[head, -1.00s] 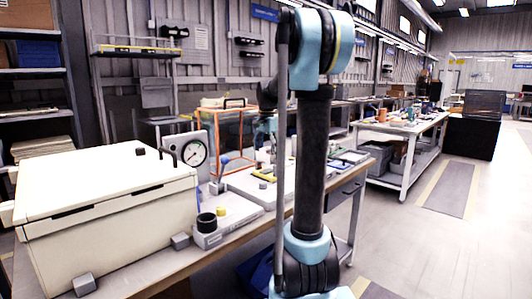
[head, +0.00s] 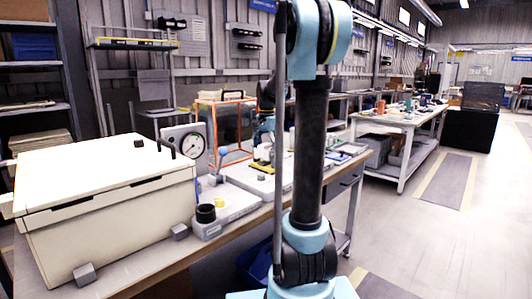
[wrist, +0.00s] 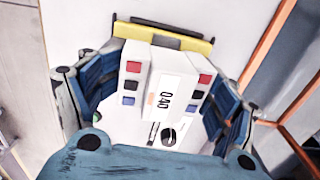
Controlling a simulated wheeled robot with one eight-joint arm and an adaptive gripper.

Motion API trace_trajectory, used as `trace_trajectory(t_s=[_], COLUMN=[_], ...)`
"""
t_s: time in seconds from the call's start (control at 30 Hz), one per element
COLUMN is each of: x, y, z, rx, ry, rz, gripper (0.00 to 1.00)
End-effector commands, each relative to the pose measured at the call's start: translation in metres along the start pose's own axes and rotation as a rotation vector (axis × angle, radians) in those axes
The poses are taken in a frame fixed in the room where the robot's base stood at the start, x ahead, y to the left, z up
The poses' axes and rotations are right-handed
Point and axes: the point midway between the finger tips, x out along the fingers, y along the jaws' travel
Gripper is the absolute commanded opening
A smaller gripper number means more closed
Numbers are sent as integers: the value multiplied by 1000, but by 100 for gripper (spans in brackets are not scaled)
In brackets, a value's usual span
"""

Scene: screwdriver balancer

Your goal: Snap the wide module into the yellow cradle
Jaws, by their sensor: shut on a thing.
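In the wrist view, the wide module (wrist: 167,92) is a white block with a label and red, blue and black squares. My gripper (wrist: 165,82) has its blue pads on both sides of it and is shut on it. The yellow cradle (wrist: 163,38), with black pieces, lies just beyond the module's far end. The module overlaps it in the picture; I cannot tell whether they touch. In the head view, yellow and dark parts (head: 262,156) show beside my arm on the bench, too small to separate.
A cream box (head: 105,205) fills the bench's left side. A dial gauge (head: 192,146) and a grey block with a black cup (head: 206,213) stand near it. An orange frame (wrist: 268,50) rises right of the gripper. White surface lies around the cradle.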

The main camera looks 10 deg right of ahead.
Motion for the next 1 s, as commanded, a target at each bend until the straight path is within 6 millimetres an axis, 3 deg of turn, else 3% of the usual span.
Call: trace_trajectory(t_s=[0.17,1.0], x=[4,4], y=[-4,-7], z=[2,-2], rx=[-2,0], ry=[-3,-1], rz=[-83,-137], gripper=[24,26])
